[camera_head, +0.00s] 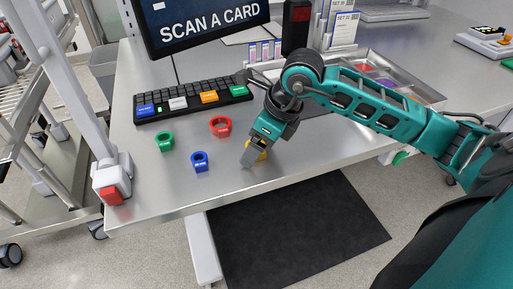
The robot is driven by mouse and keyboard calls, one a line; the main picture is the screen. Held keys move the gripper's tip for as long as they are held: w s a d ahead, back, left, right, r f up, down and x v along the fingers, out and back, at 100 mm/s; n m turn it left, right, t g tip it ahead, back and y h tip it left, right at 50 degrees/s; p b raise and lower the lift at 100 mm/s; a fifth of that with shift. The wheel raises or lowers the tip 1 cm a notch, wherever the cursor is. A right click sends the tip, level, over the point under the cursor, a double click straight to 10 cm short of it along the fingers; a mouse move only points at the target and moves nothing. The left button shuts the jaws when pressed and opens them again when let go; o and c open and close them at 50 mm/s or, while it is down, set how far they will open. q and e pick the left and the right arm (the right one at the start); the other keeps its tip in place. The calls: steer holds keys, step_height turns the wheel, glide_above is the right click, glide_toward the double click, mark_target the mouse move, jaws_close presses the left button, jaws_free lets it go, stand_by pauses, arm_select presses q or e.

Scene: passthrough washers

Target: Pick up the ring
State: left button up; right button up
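Several small rings are on the grey metal table. A green ring (165,142) is at the left, a blue ring (200,162) is nearer the front edge, and a red ring (221,127) is behind it. A yellow ring (263,150) shows only partly, at the fingers of my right gripper (250,158). The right gripper points down at the table near its front edge. The gripper and wrist hide most of the yellow ring, so I cannot tell whether the fingers are closed on it. My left gripper is out of view.
A black keyboard (192,99) with coloured keys lies behind the rings. A monitor (205,22) reading "SCAN A CARD" stands behind it. A sorting tray (405,88) is at the right behind my arm. A white post (77,85) stands at the left.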

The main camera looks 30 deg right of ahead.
steer(key=shift+c, duration=0.4)
steer(key=c, duration=1)
steer(key=shift+c, duration=0.2)
